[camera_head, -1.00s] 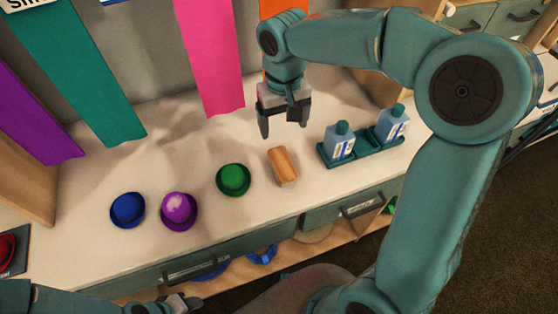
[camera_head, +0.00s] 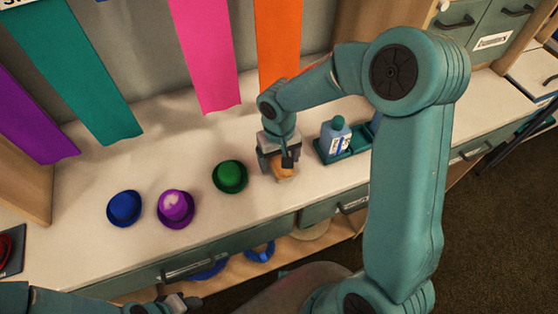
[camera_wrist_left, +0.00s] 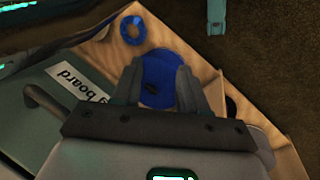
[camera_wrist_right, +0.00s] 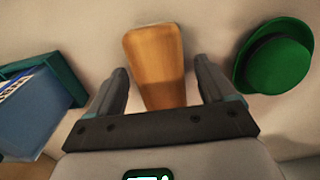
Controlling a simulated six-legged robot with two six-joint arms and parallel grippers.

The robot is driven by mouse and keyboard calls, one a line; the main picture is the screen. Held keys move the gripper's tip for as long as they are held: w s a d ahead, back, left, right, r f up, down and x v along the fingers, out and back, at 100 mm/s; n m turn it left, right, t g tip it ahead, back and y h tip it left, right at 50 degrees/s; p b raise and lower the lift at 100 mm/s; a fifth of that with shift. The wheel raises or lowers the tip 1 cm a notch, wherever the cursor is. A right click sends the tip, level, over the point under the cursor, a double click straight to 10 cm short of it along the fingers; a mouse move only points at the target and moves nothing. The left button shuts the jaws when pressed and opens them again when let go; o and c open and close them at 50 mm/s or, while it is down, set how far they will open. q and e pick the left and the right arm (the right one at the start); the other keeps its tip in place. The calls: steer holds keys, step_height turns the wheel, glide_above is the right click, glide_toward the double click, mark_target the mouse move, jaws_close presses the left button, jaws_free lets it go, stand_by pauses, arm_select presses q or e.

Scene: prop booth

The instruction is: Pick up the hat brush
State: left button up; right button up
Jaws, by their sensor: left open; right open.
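The hat brush, a tan wooden block (camera_head: 284,173), lies on the pale counter and is partly covered by my right gripper in the head view. In the right wrist view the brush (camera_wrist_right: 155,60) lies between the two fingers, with a gap on each side. My right gripper (camera_head: 278,167) is open, pointing down over the brush. My left gripper (camera_head: 180,302) is at the bottom of the head view, away from the brush. In the left wrist view the left gripper (camera_wrist_left: 158,82) is open and empty, above a blue round thing on the shelf below.
A green hat (camera_head: 230,176) stands just left of the brush, with a purple hat (camera_head: 175,208) and a blue hat (camera_head: 124,208) further left.

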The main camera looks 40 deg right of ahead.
mark_target(279, 158)
steer(key=c, duration=1.1)
steer(key=shift+r, duration=0.1)
step_height(279, 158, up, 20)
steer(key=shift+f+p, duration=0.1)
steer(key=shift+p, duration=0.6)
steer(key=o, duration=0.3)
steer(key=shift+c, duration=0.7)
